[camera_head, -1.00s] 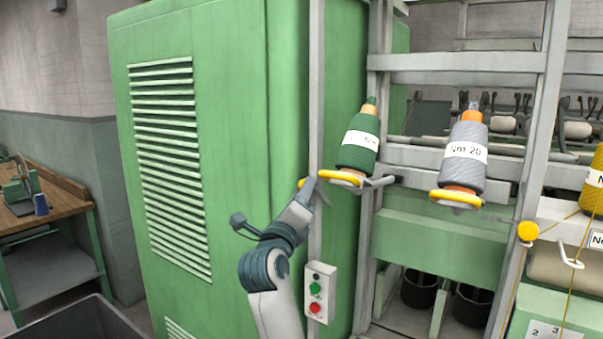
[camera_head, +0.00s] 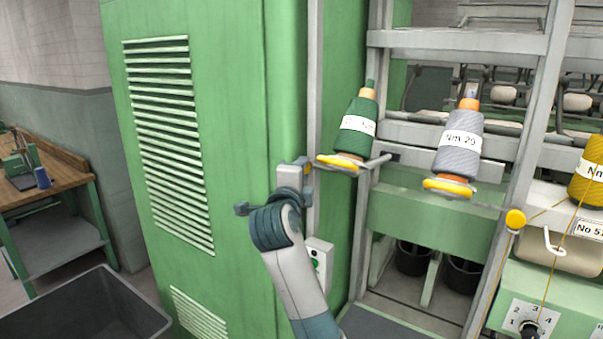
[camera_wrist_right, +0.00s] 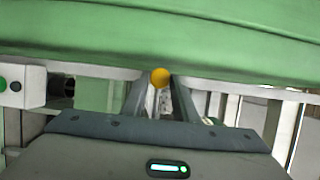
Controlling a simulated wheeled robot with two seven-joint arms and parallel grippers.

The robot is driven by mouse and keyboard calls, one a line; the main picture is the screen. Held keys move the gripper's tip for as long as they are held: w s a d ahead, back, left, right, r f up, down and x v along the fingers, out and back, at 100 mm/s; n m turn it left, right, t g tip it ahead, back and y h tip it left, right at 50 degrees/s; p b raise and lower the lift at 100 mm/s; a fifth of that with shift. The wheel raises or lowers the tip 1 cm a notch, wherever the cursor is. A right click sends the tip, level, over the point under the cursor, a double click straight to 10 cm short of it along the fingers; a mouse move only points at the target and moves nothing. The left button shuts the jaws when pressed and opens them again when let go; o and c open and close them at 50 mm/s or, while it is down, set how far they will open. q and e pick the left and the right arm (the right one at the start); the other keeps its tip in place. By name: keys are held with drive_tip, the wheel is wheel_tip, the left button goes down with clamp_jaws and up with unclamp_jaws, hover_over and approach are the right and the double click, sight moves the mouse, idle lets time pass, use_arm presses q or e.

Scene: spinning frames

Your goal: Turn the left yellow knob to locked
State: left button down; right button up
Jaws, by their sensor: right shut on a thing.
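The left yellow knob (camera_wrist_right: 160,77) shows in the right wrist view, between the fingertips of my right gripper (camera_wrist_right: 160,90). The fingers are close together and shut on it. In the head view my right gripper (camera_head: 304,164) is at the grey post (camera_head: 315,100) beside the green cabinet, and its wrist and fingers hide the knob there. The knob's round face gives no clear sign of its turn angle. Another yellow knob (camera_head: 515,218) sits on the right-hand post, apart from my gripper. My left gripper is not in view.
A green cabinet (camera_head: 230,70) stands close to my right arm. A control box (camera_head: 320,260) is below the gripper. A dark bin (camera_head: 85,312) is at lower left.

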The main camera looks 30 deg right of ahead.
idle(0.3)
drive_tip(key=o, duration=0.7)
drive_tip(key=shift+o, duration=0.2)
drive_tip(key=b+v, duration=0.6)
drive_tip(key=v, duration=1.1)
drive_tip(key=shift+b, duration=0.35)
drive_tip(key=shift+s+a+r, duration=0.1)
